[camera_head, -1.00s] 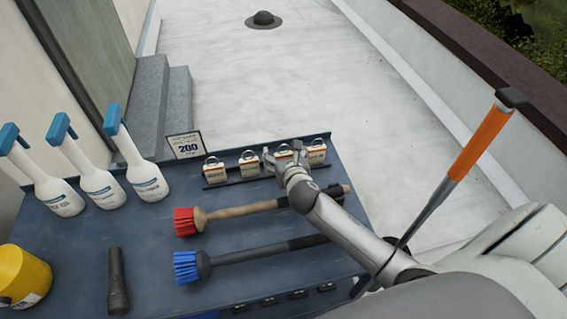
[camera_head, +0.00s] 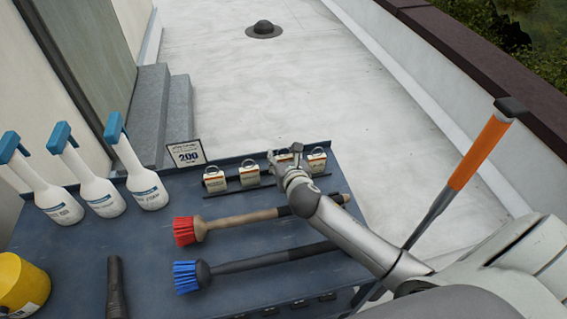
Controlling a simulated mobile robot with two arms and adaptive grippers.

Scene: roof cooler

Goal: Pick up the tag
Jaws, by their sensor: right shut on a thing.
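Several small white-and-orange tags with metal rings stand in a row along the back of the blue table. Two are left of my right gripper: the far left tag (camera_head: 214,181) and the tag beside it (camera_head: 249,173). Another tag (camera_head: 317,161) stands to its right. My right gripper (camera_head: 284,157) is shut on the tag between these, which it mostly hides. I cannot tell whether that tag is clear of the table. My left gripper is not in view.
On the blue table (camera_head: 150,235) lie a red brush (camera_head: 195,229), a blue brush (camera_head: 205,273) and a black flashlight (camera_head: 116,290). Spray bottles (camera_head: 100,193) and a yellow container (camera_head: 22,284) stand left. A "200" sign (camera_head: 186,154) stands behind. An orange-handled tool (camera_head: 478,153) is at right.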

